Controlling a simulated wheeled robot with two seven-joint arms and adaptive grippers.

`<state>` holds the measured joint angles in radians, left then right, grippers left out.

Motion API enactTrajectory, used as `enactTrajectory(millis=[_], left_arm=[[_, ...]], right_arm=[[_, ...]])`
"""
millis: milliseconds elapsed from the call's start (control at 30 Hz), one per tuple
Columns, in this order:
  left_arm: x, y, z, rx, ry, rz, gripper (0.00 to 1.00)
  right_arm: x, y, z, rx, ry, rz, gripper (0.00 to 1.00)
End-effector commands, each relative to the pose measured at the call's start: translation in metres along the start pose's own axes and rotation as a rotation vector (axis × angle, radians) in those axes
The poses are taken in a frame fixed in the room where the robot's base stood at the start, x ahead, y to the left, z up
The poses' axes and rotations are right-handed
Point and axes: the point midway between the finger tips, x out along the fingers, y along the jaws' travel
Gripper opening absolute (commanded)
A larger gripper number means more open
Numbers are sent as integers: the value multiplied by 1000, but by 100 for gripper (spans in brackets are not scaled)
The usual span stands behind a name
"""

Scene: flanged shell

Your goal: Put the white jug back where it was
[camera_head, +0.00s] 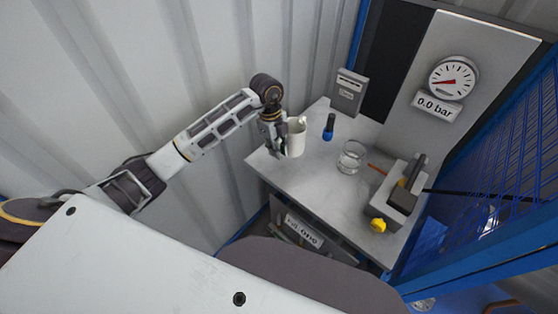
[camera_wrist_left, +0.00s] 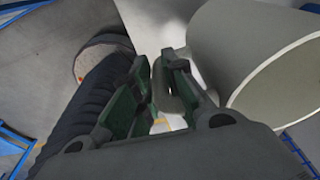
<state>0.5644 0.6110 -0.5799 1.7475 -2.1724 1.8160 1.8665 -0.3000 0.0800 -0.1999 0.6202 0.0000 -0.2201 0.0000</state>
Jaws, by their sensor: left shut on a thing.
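The white jug (camera_head: 296,138) is upright at the left end of the grey worktop (camera_head: 338,192) in the head view. My left gripper (camera_head: 275,146) is at the jug's left side, shut on its handle. In the left wrist view the jug (camera_wrist_left: 258,60) fills the upper right, with its open rim toward the camera. The left gripper's fingers (camera_wrist_left: 163,85) are closed around the handle there. I cannot tell whether the jug's base touches the worktop. My right gripper is not in view.
A grey box (camera_head: 348,92) is at the back. A grey fixture (camera_head: 400,205) and yellow object (camera_head: 378,225) are at the right. The worktop's front middle is clear.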

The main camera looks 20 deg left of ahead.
Motion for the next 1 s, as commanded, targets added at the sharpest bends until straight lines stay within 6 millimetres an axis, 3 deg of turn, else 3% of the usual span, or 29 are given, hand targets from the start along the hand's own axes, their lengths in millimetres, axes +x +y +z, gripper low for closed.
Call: enactTrajectory(millis=[200, 667, 1000], left_arm=[[23, 1, 3, 0, 1, 1, 0], [29, 0, 4, 0, 1, 0, 0], [58, 1, 9, -1, 1, 1, 0]], right_arm=[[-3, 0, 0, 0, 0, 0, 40], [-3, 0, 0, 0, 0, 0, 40], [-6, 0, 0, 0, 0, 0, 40]])
